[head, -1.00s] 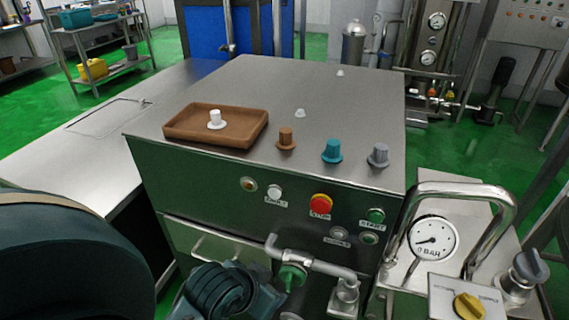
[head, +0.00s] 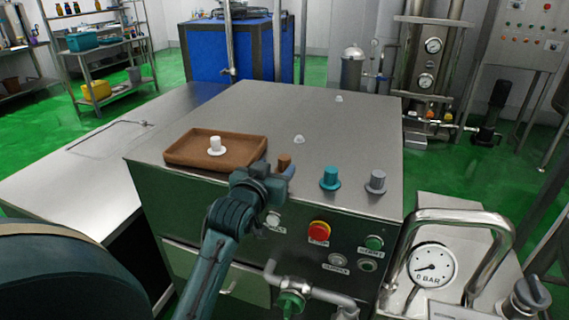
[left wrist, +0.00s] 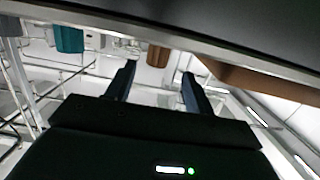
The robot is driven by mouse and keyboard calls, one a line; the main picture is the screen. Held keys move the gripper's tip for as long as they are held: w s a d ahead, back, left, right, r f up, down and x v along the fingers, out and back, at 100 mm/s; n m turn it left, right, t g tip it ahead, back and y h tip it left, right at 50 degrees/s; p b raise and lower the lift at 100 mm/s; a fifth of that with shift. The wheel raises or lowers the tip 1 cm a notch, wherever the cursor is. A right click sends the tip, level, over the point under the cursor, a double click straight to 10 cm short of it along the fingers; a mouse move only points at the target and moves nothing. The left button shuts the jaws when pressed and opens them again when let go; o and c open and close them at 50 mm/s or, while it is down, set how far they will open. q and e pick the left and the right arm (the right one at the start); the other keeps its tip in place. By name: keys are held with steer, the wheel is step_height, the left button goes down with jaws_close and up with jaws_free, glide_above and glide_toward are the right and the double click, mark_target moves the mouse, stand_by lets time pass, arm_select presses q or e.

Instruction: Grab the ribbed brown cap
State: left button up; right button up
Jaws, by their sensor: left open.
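The ribbed brown cap (head: 285,162) stands on the steel cabinet top, right of the brown tray, its lower part hidden behind my left gripper (head: 275,172). My left gripper is at the front edge of the cabinet top, in front of the cap. In the left wrist view the brown cap (left wrist: 157,56) shows beyond and between the two spread fingertips (left wrist: 159,72). The fingers are open and empty. My right gripper is in neither view.
A brown tray (head: 178,158) holding a white cap (head: 215,146) lies to the left. A teal cap (head: 330,178) and a grey cap (head: 376,182) stand to the right. Buttons, including a red one (head: 319,232), line the front panel. The cabinet top behind is mostly clear.

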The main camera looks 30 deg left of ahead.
mark_target(282, 164)
arm_select(q)
steer(key=shift+d+p+x, duration=0.1)
steer(key=shift+p+x, duration=0.2)
steer(key=shift+x, duration=1.25)
steer(key=shift+d+p+x, duration=0.15)
steer(key=shift+p+x, duration=0.15)
steer(key=shift+x, duration=1.25)
steer(key=shift+f, duration=0.15)
jaws_close()
